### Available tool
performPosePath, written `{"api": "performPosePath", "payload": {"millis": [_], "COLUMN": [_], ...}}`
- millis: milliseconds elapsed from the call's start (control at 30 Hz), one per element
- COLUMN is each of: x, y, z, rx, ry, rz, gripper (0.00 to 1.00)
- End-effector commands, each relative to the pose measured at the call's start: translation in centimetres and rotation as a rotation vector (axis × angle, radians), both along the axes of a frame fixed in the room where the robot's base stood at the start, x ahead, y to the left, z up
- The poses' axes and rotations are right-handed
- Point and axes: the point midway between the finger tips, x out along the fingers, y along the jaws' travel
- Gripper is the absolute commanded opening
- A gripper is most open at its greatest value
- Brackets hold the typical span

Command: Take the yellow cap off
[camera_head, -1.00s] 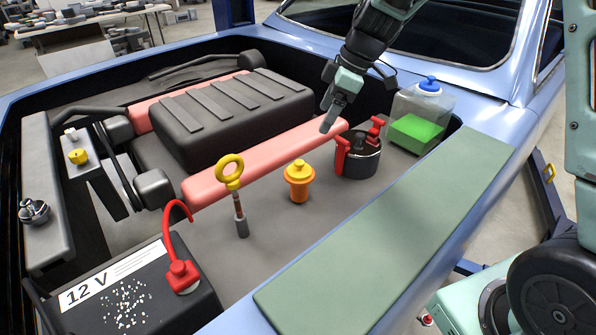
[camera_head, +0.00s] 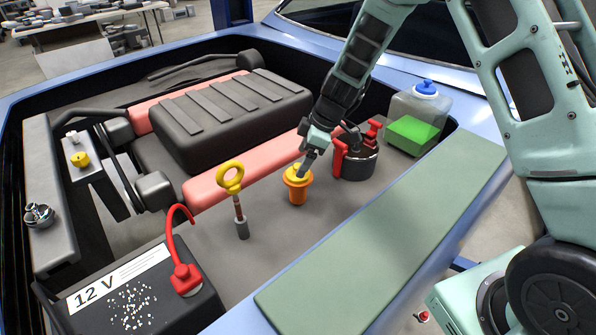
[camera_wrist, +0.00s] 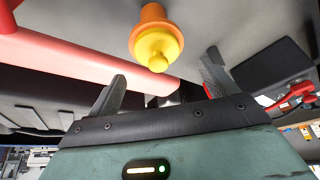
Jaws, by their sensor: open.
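The yellow cap (camera_head: 294,173) sits on an orange fitting (camera_head: 296,191) that stands upright on the grey engine-bay floor. The jaws are open and empty.
A yellow ring-handled dipstick (camera_head: 231,179) stands left of the fitting. A dark pot with red clamps (camera_head: 357,163) is close on the right, beside a clear tank with a blue cap (camera_head: 426,88). A smaller yellow knob (camera_head: 80,159) sits far left. A 12 V battery (camera_head: 140,290) is at front left.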

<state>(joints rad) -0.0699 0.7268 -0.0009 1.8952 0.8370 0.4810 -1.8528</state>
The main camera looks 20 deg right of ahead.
Motion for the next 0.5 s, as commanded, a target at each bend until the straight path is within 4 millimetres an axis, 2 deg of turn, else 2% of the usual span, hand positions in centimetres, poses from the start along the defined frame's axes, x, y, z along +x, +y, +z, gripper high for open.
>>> {"api": "performPosePath", "payload": {"millis": [300, 500], "x": [0.7, 0.8], "y": [1.3, 1.4], "z": [-3.5, -4.0], "rx": [-0.001, -0.001], "ry": [0.002, 0.000], "rz": [0.001, 0.001], "gripper": [0.85, 0.85]}}
